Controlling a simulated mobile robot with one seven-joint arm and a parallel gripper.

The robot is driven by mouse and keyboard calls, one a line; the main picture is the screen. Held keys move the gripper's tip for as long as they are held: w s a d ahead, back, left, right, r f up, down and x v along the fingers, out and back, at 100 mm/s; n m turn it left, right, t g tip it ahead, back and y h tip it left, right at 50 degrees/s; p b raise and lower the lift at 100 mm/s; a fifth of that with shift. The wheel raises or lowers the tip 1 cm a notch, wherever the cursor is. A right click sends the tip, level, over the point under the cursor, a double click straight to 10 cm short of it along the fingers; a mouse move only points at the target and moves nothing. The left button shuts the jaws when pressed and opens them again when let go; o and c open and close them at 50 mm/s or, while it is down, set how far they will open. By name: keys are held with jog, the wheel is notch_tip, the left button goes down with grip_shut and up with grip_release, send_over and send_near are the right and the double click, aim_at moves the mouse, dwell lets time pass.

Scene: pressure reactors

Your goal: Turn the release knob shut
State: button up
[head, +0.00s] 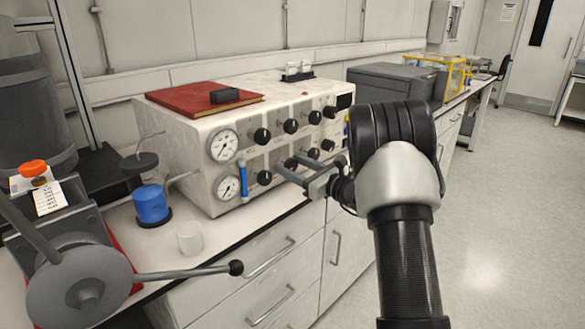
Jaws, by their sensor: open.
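A white pressure control box (180,160) stands on the bench with two rows of black knobs on its front. Which of them is the release knob I cannot tell, as no label is readable. The lower-left knob (265,177) is just left of my fingertips. My gripper (284,166) is open and points at the lower row, its two fingers close to the panel. Whether a finger touches a knob I cannot tell. My fingers and wrist hide part of the lower row.
Two round gauges, the upper (223,145) and the lower (227,187), sit left of the knobs. A blue canister (151,204) and a clear cup (189,237) stand before the box. A long black-tipped lever (190,272) reaches across the bench edge. The floor at right is clear.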

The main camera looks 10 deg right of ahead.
jog(key=shift+c, duration=0.3)
jog(key=c, duration=1)
